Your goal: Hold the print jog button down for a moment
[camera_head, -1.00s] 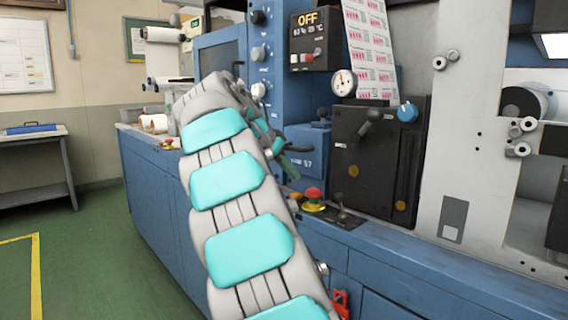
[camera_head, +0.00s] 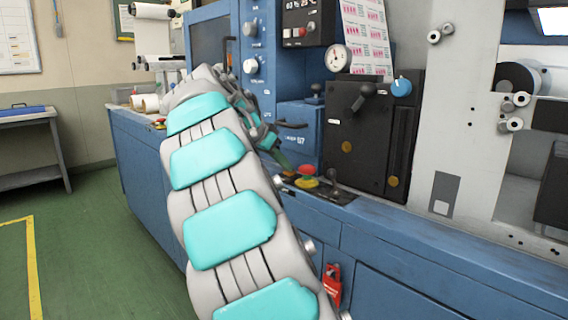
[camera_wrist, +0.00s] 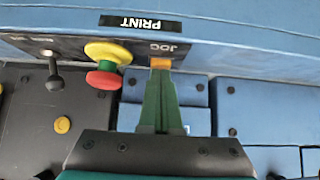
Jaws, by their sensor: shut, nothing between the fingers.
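The print jog button (camera_wrist: 160,62) shows as a small orange patch in the wrist view, under the JOG lettering and near the black PRINT label (camera_wrist: 140,24). My gripper (camera_wrist: 160,73) is shut and empty, its green fingertips right at the button and covering part of it. I cannot tell whether they touch it or whether it is pressed in. In the head view, my gripper (camera_head: 286,166) is low over the ledge, just left of the red emergency stop. The jog button is hidden there.
A red mushroom stop on a yellow base (camera_wrist: 105,65) sits close beside the button; it also shows in the head view (camera_head: 306,172). A black-knobbed lever (camera_wrist: 54,80) stands beyond it. A red lock (camera_head: 332,285) hangs on the cabinet front.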

